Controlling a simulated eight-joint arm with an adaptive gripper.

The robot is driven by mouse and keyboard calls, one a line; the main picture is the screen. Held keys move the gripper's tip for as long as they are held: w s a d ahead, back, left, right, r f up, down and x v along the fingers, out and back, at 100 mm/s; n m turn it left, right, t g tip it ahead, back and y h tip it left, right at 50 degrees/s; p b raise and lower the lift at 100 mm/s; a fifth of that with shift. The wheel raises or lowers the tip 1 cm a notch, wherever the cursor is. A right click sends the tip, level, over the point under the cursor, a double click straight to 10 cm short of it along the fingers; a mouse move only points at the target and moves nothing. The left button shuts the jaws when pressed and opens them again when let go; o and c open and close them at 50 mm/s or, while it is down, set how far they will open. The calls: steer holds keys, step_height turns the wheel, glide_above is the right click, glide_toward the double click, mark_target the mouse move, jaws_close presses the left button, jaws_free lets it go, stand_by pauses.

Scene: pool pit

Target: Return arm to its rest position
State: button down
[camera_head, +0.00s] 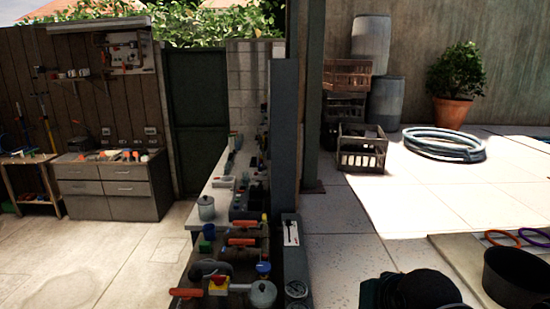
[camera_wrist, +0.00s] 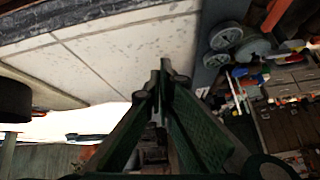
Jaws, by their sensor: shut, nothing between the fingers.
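My gripper (camera_wrist: 163,78) shows in the wrist view with its two dark fingers drawn together at the tips. It is shut and nothing shows between the fingers. It hangs in open space and touches no object that I can see. The wrist view is tilted, with paving at the top and the cluttered bench at the right. In the head view, dark rounded parts at the bottom right look like my own arm; the fingers are not visible there.
A cluttered bench (camera_head: 222,188) runs along the middle beside a grey post (camera_head: 284,140). A black pot (camera_head: 517,278) stands at the lower right. Crates (camera_head: 361,150), a coiled hose (camera_head: 443,146) and a potted plant (camera_head: 452,110) are further back. Paving between them is clear.

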steer(key=s, duration=0.2)
steer(key=s+f+n, duration=0.1)
steer(key=s+n, duration=0.1)
steer(key=s, duration=0.1)
steer(key=shift+s+d+f+g, duration=0.1)
steer(key=shift+s+f+g, duration=0.1)
steer(key=shift+s+g, duration=0.1)
stand_by(2.8)
